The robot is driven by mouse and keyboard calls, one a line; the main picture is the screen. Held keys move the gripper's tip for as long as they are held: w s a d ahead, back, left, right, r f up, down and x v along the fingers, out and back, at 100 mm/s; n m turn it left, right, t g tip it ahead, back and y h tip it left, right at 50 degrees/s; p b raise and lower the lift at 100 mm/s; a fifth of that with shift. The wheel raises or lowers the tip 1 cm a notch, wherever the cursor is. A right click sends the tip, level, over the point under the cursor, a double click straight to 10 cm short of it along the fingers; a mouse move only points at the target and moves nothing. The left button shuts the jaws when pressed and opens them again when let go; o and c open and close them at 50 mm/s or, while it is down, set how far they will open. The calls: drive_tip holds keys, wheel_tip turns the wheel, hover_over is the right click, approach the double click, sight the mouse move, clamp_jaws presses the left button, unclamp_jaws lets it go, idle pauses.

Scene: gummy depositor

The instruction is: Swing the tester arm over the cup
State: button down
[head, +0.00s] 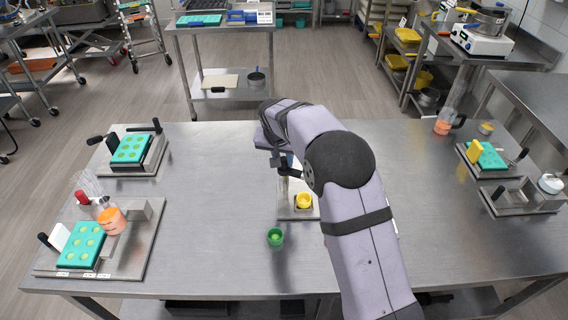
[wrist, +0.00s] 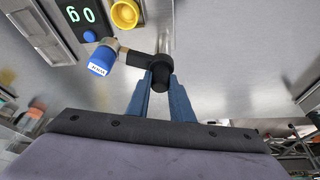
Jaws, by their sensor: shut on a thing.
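My gripper (wrist: 161,84) is shut on the black knob (wrist: 163,72) of the tester arm (wrist: 136,57) in the wrist view. The tester arm runs left from the knob to a head with a blue cap (wrist: 101,60). The yellow cup (wrist: 125,14) is above and to the right of the blue cap in that view, and the cap does not cover it. In the head view the yellow cup (head: 304,201) sits on the tester's base (head: 285,212), just left of my forearm. My wrist hides most of the tester arm there.
Stations with teal molds (head: 131,148) stand at the left, and another teal mold (head: 486,155) is at the right. The table between the left stations and the tester is clear.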

drive_tip(key=m, duration=0.2)
drive_tip(key=m+h+b, duration=0.1)
drive_tip(key=m, duration=0.1)
drive_tip(key=shift+a+m+g+h, duration=0.1)
drive_tip(key=shift+m+g+h, duration=0.2)
drive_tip(key=shift+m+g, duration=0.1)
idle(0.4)
drive_tip(key=c, duration=1.6)
unclamp_jaws()
drive_tip(key=shift+o, duration=0.2)
drive_tip(key=b+v, duration=0.2)
drive_tip(key=v, duration=0.5)
drive_tip(key=shift+r, duration=0.15)
drive_tip(key=shift+s, duration=0.1)
